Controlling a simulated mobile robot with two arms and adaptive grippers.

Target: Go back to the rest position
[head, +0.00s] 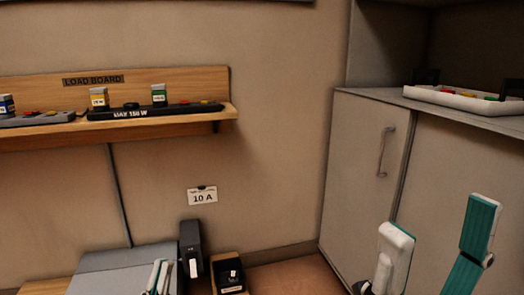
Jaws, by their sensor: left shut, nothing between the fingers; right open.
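My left gripper (160,268) is at the bottom of the head view, left of centre. Its slim teal and white fingers are together with nothing seen between them, in front of a grey box-like surface (125,260). My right gripper (440,214) is at the lower right, large and close to the camera. Its white and teal fingers stand wide apart, with nothing between them, in front of the grey cabinet. The lower parts of both grippers are cut off by the frame edge.
A wooden shelf (180,118) labelled LOAD BOARD holds dark strips (165,110) and small jars. A grey cabinet (350,170) bears a white tray (455,98).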

